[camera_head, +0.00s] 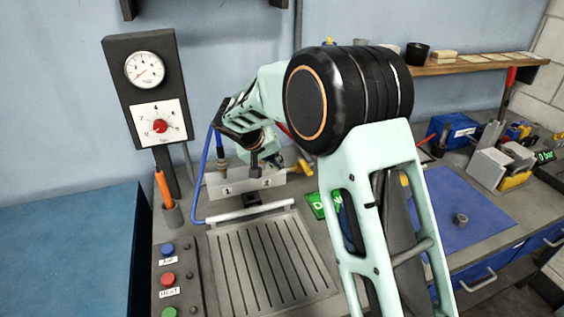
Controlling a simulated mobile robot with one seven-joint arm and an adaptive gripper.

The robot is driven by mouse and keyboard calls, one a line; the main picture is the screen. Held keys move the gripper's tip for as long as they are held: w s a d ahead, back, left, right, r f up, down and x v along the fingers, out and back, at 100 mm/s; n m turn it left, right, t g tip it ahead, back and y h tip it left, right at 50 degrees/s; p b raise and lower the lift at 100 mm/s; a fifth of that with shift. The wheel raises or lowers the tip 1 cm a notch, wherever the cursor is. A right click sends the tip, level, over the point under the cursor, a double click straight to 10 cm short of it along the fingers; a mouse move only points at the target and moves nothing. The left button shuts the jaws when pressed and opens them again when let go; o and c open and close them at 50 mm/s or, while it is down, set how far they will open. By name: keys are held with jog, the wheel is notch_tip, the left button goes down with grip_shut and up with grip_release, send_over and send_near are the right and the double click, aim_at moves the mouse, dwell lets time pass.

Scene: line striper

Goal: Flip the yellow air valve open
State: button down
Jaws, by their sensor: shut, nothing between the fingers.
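A small yellow lever (301,168), which looks like the air valve handle, sticks out at the right end of the pale plate marked 1 and 2 (245,186). It is partly hidden by my arm. My arm crosses the middle of the view, and its pale green wrist hangs above that plate. My gripper (257,160) seems to be the small dark end below the wrist, left of the yellow lever, shut and empty. Its fingertips are hard to make out, and I cannot tell whether it touches anything.
A blue hose (201,180) loops left of the plate. A grooved tray (265,262) lies in front, beside a button panel (176,277). A gauge board (148,92) stands at the left. A blue mat (455,205) and a shelf (470,66) are at the right.

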aim_at(304, 165)
jog(key=p+x, duration=0.1)
jog(key=x, duration=0.5)
jog(key=shift+w+d+f, duration=0.15)
jog(key=shift+w+f, duration=0.1)
jog(key=shift+f, duration=0.05)
jog(key=shift+w+d+f+p, duration=0.1)
jog(key=shift+w+d+p, duration=0.2)
jog(key=shift+d, duration=0.35)
jog(key=shift+w+d+f+p, duration=0.1)
jog(key=shift+w+d+p, duration=0.25)
jog(key=shift+d, duration=0.3)
jog(key=shift+w+d+f+p, duration=0.1)
jog(key=shift+w+d+p, duration=0.2)
jog(key=shift+d, duration=0.3)
jog(key=shift+d, duration=0.1)
jog(key=shift+d+n+b, duration=0.2)
jog(key=shift+n+b, duration=0.2)
jog(key=shift+b, duration=0.05)
